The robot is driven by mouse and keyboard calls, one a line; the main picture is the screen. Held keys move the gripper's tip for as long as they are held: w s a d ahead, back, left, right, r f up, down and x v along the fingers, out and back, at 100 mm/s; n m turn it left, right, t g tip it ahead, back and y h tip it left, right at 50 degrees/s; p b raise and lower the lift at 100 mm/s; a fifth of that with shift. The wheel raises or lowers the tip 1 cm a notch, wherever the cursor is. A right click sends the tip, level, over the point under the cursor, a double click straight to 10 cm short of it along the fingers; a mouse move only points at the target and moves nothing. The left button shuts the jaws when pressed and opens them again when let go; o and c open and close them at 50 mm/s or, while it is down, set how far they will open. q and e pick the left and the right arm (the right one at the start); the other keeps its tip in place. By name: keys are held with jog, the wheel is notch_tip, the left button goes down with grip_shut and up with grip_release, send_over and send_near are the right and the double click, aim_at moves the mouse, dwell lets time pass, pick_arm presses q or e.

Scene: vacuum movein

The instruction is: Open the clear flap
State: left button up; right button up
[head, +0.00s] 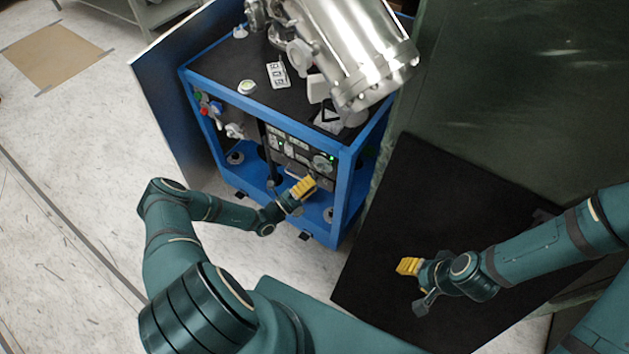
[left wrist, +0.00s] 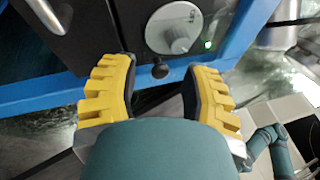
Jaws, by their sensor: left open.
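My left gripper (head: 303,188) is open in front of the control panel (head: 290,145) of the blue cart (head: 345,185).
A large steel vessel (head: 360,45) sits on top of the cart. A dark flat panel (head: 385,235) lies to the cart's right, next to a dark green wall (head: 510,90). The pale floor (head: 75,180) at left is clear.

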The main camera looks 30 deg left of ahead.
pick_arm(q)
jog(key=shift+w+d+r, duration=0.15)
jog(key=shift+w+d, duration=0.15)
jog(key=shift+w, duration=0.35)
grip_shut()
jog(key=shift+r, duration=0.1)
